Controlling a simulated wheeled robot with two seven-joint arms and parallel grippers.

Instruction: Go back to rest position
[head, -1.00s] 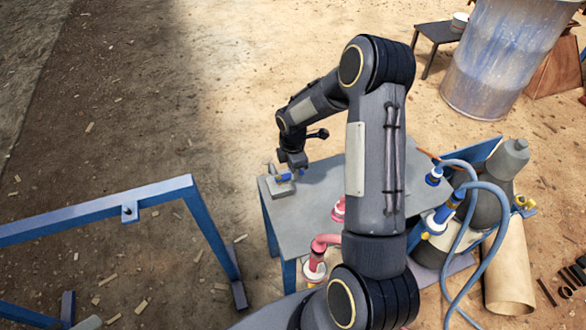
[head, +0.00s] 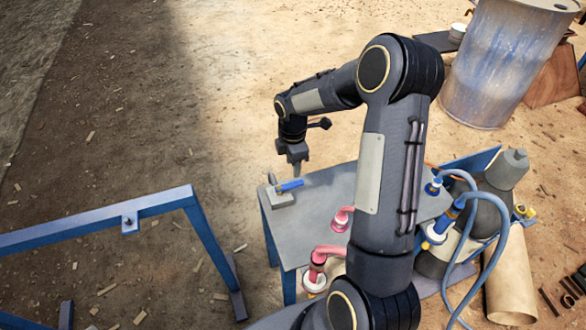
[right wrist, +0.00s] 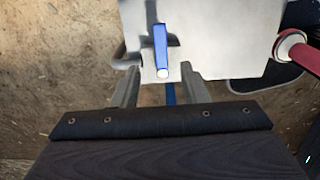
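My right arm reaches over a grey-topped table (head: 325,200) with blue legs in the head view. Its gripper (head: 298,168) points down, just above the table's far left corner. The blue cylinder (right wrist: 160,48) also shows in the right wrist view. My left gripper is not in view.
A blue frame (head: 95,217) stands at the left. Red fittings (head: 318,262) are at the table's front. Blue hoses (head: 490,260) and a grey bottle (head: 500,178) stand to the right. A large blue drum (head: 505,65) is behind. The ground left of the table is largely open.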

